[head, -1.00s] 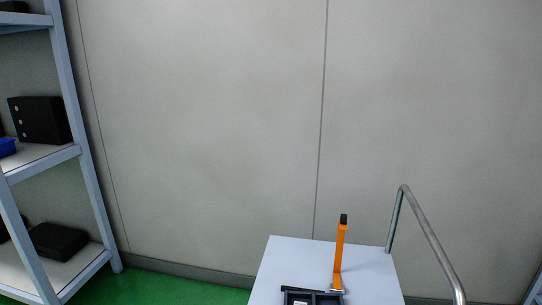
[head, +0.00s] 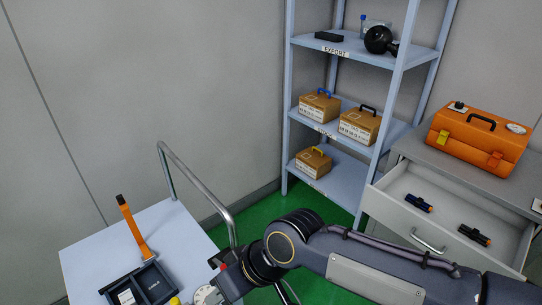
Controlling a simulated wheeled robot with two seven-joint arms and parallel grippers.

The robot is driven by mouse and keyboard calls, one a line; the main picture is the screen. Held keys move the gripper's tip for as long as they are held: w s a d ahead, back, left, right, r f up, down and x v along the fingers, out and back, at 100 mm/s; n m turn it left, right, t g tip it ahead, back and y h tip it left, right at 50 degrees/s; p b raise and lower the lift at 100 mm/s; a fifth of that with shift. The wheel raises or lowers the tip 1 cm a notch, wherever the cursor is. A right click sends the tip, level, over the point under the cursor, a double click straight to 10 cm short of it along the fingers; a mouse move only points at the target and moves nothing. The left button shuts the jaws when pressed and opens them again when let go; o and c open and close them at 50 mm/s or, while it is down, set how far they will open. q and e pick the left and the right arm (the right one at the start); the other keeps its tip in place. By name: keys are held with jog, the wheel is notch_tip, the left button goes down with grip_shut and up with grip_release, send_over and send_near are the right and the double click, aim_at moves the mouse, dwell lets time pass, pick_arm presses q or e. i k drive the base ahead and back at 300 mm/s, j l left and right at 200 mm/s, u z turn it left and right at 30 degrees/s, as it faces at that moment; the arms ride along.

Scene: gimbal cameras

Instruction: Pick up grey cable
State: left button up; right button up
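I cannot make out a grey cable for certain. A thin grey curved strand (head: 288,291) shows below my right wrist at the bottom edge, and I cannot tell what it belongs to. My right arm reaches in from the right, and its gripper (head: 222,276) is over the right front part of the white trolley top (head: 95,248). The gripper is small and partly hidden by the wrist, so its fingers cannot be judged. My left gripper is not in view.
A shelf rack (head: 340,113) holds boxes. At right, an orange toolbox (head: 478,138) stands above an open drawer (head: 400,205) holding two dark items.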

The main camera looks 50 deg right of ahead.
aim_at(473, 234)
jog(key=j+z, duration=0.1)
jog(key=z, duration=3.3)
jog(key=i+l+u, duration=0.1)
jog(key=u, duration=0.3)
jog(key=i+l+u, duration=0.1)
jog(key=u, duration=0.35)
jog(key=l+u, duration=0.5)
jog(key=u, duration=0.3)
jog(key=i+l+u, duration=0.3)
jog(key=l, duration=1)
jog(key=l+u, duration=0.35)
jog(key=l, duration=0.95)
